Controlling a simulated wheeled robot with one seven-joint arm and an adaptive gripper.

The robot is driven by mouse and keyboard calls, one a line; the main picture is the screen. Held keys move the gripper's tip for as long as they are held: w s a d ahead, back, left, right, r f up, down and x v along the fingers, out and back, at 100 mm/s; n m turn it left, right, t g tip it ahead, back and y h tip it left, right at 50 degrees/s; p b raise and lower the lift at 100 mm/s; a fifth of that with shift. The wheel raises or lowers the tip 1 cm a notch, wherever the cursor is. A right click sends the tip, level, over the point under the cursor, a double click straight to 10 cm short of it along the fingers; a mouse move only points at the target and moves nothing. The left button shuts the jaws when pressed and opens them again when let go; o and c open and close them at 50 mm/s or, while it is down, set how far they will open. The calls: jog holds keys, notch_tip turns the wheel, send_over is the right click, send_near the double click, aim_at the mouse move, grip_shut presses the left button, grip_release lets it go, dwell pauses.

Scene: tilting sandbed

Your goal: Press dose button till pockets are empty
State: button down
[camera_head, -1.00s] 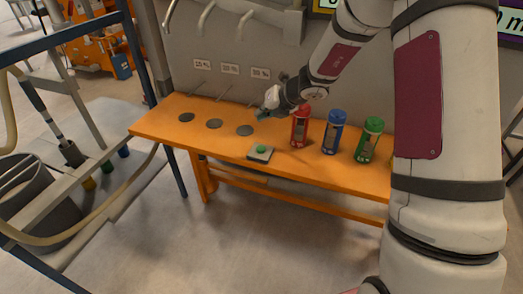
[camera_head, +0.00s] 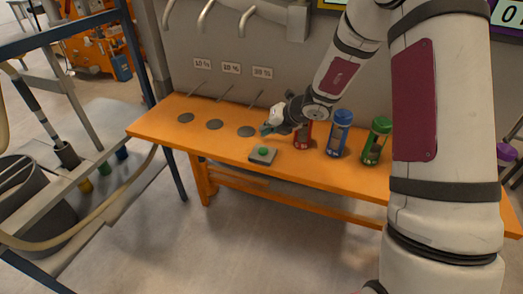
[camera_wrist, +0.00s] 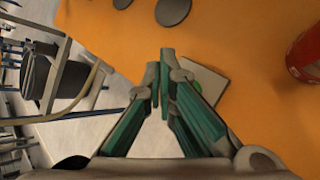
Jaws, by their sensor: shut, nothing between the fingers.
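The green dose button (camera_head: 263,151) sits on a small grey square base (camera_head: 258,158) near the front edge of the orange bench. In the wrist view, the base (camera_wrist: 213,84) lies just beyond my fingertips, and the button is mostly hidden behind them. My gripper (camera_head: 267,130) is shut and empty, above and slightly behind the button, apart from it; it also shows in the wrist view (camera_wrist: 161,85). Red (camera_head: 303,136), blue (camera_head: 339,134) and green (camera_head: 377,141) canisters stand upright to the right. Their pockets are too small to read.
The orange bench (camera_head: 215,150) has several dark discs at its left, including one (camera_head: 247,132) close to my gripper. Thin rods and percent labels (camera_head: 231,68) are behind. A blue-framed stand (camera_head: 130,60) is at the left.

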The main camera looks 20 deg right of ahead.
aim_at(265, 149)
jog(key=shift+f+b, duration=1.2)
jog(key=shift+f, duration=0.9)
jog(key=shift+f+b, duration=0.3)
jog(key=shift+f, duration=0.1)
jog(key=shift+f+b, duration=0.4)
jog(key=shift+f, duration=0.15)
dwell(0.5)
jog(key=shift+r, duration=0.2)
jog(key=shift+r+p, duration=0.7)
jog(key=shift+r, duration=0.1)
notch_tip(265, 149, up, 3)
jog(key=shift+s+p, duration=0.1)
jog(key=shift+p, duration=1.05)
jog(key=shift+r+p, duration=0.65)
jog(key=shift+r, duration=0.35)
